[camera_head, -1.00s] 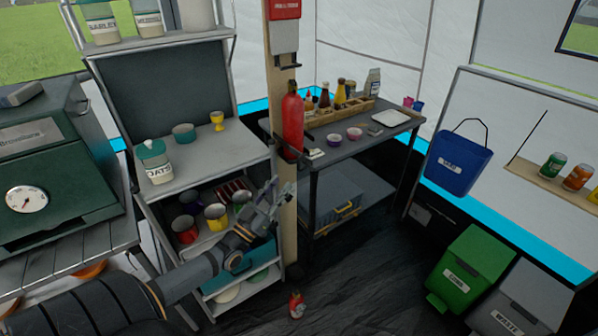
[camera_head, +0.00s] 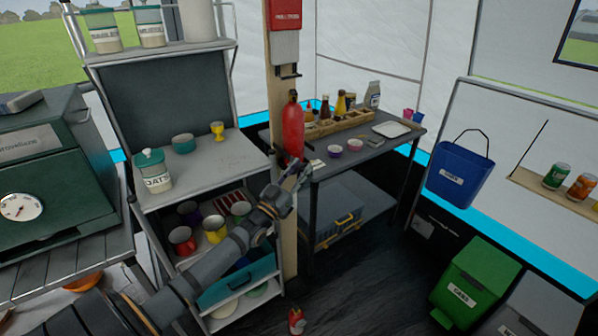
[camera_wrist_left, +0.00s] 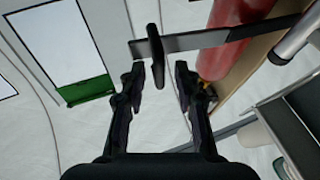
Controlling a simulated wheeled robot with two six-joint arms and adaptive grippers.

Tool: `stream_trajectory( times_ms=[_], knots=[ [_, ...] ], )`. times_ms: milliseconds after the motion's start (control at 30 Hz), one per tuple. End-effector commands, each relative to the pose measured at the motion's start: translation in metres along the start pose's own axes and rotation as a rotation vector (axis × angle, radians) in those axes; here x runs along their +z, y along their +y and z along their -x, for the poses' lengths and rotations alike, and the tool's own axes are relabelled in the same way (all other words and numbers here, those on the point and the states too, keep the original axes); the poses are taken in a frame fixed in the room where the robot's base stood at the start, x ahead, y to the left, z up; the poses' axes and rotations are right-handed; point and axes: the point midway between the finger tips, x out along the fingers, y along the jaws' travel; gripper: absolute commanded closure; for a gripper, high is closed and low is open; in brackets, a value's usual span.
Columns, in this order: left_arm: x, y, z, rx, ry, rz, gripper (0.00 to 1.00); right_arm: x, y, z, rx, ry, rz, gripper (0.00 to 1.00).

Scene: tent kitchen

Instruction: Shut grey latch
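The grey latch (camera_wrist_left: 215,40) shows in the left wrist view as a flat dark grey bar with a crosswise handle (camera_wrist_left: 155,55) at its left end. The bar crosses the red fire extinguisher (camera_wrist_left: 230,40) and its handle end sticks out to the left of it. My left gripper (camera_wrist_left: 159,72) is open, with the handle showing between its fingertips; I cannot tell whether they touch. In the head view my left gripper (camera_head: 290,175) is just below the extinguisher (camera_head: 292,128), by the wooden post. The latch is hard to make out there. My right gripper is not in view.
The wooden post (camera_head: 288,240) stands between the grey shelf unit (camera_head: 225,160) and the dark side table (camera_head: 375,150). The shelf holds mugs and jars close to my left arm. A small red item (camera_head: 296,320) is on the floor. The floor before the table is clear.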

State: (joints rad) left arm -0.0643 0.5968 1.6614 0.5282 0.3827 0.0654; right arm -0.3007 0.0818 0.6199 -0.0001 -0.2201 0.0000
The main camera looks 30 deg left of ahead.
Motion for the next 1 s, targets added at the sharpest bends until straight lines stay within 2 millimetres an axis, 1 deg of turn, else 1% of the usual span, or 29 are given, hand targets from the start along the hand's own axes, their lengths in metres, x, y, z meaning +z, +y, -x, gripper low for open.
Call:
stream_trajectory(
  times_ms=[33, 200, 233, 267, 633, 733, 867, 1000],
  knots=[
    [0.0, 0.0, 0.0, 0.0, 0.0, 0.0, 0.71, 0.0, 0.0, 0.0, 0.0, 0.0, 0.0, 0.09],
    [0.0, 0.0, 0.0, 0.0, 0.0, 0.0, 0.94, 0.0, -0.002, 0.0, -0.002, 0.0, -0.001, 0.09],
    [0.0, 0.0, 0.0, 0.0, 0.0, 0.0, 0.98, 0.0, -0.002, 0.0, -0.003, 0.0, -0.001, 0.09],
    [0.0, 0.0, 0.0, 0.0, 0.0, 0.0, 1.0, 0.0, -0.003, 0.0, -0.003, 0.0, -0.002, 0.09],
    [0.0, -0.001, 0.0, -0.001, 0.001, 0.0, 1.0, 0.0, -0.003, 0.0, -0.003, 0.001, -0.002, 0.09],
    [-0.001, 0.0, -0.001, -0.008, 0.001, -0.001, 1.0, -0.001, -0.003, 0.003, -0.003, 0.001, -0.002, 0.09],
    [-0.002, 0.002, -0.004, -0.035, 0.001, -0.008, 1.0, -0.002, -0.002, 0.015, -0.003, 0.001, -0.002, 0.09],
    [-0.003, 0.009, -0.012, -0.095, -0.001, -0.028, 1.0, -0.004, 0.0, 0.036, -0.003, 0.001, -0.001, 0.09]
  ],
)
